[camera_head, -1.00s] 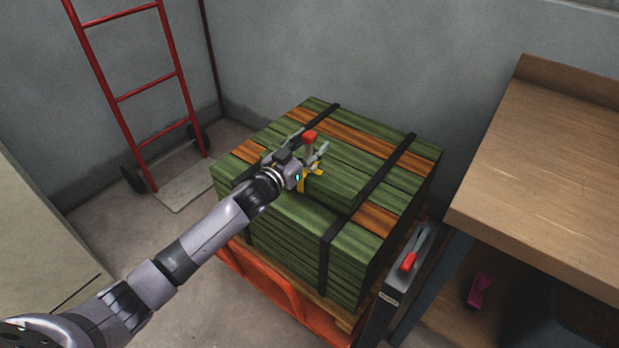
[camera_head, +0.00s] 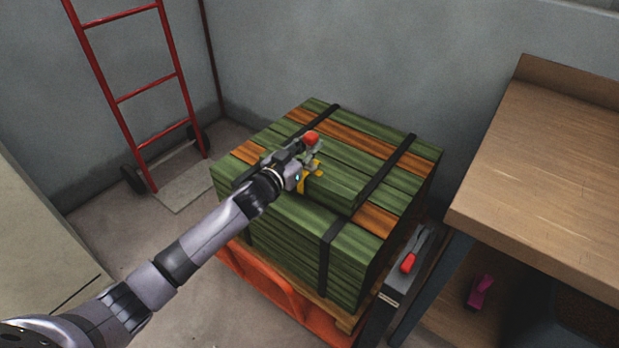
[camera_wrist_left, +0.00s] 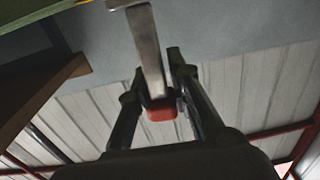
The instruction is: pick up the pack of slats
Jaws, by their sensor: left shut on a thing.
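The green and brown slats (camera_head: 285,222) form a large strapped stack. On its top lies a smaller green pack of slats (camera_head: 335,192) with a yellow piece (camera_head: 309,183) at its left end. A grey lever with a red end (camera_head: 311,138) stands up there. My left gripper (camera_head: 308,158) is at this lever and shut on it. In the left wrist view the grey lever (camera_wrist_left: 147,50) runs between the fingers, its red end (camera_wrist_left: 161,112) near the palm. How the lever joins the yellow piece is hidden. My right gripper is not in view.
Black straps (camera_head: 385,168) cross the stack, which rests on an orange base (camera_head: 270,285). A grey piece with a red lever (camera_head: 407,263) stands to its right, near a wooden workbench (camera_head: 550,165). A red hand truck (camera_head: 140,95) leans at the back left. Walls are close behind.

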